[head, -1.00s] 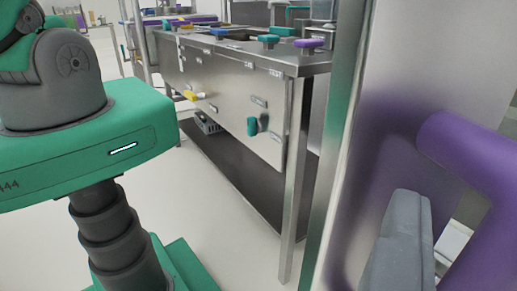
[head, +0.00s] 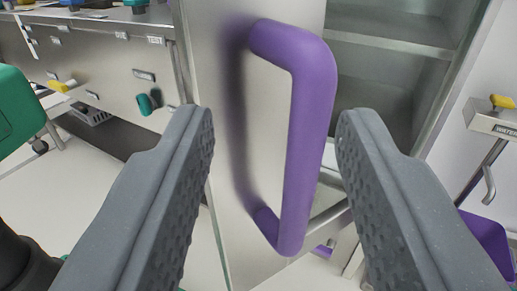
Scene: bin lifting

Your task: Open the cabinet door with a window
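A steel door panel (head: 222,75) stands upright in the middle of the head view. A thick purple bar handle (head: 311,130) is fixed on it, upright. My gripper (head: 277,118) is open, with one grey finger to the left of the handle and one to the right. Gaps show on both sides of the handle, and neither finger visibly touches it. Grey shelves (head: 385,55) show to the right of the handle. I cannot tell whether I see them through a window or past the panel's edge.
A steel workbench (head: 110,65) with a teal handle (head: 145,104) and a yellow handle (head: 60,84) on its front stands at the left. At the right are a wall-side metal fixture (head: 495,122) and a purple bin (head: 488,240). Pale floor is open at lower left.

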